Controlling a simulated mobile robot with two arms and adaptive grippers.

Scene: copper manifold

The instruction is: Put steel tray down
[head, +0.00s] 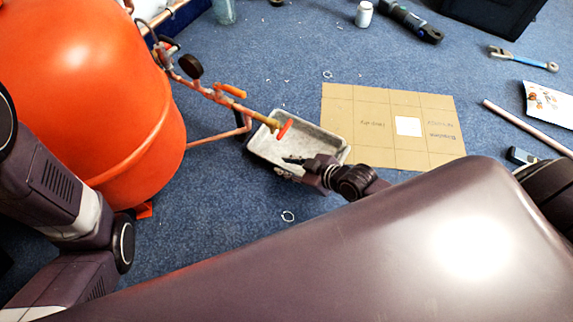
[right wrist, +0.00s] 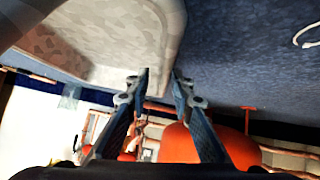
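The steel tray (head: 330,143), grey, shallow and rectangular, is below the end of the copper manifold (head: 215,96) in the head view. Whether it touches the carpet or hangs just above it I cannot tell. My right gripper (head: 295,162) is at the tray's near side. In the right wrist view the tray (right wrist: 110,35) fills the upper left, and the fingertips of my right gripper (right wrist: 162,72) are close together on either side of its wall, seemingly clamping it. My left arm shows at the left of the head view, but its gripper is out of sight.
A big orange tank (head: 90,100) stands left of the tray. A cardboard sheet (head: 345,108) with ruled squares lies right of it. A white bottle (head: 364,14), a wrench (head: 523,58) and a copper pipe (head: 525,127) lie farther off.

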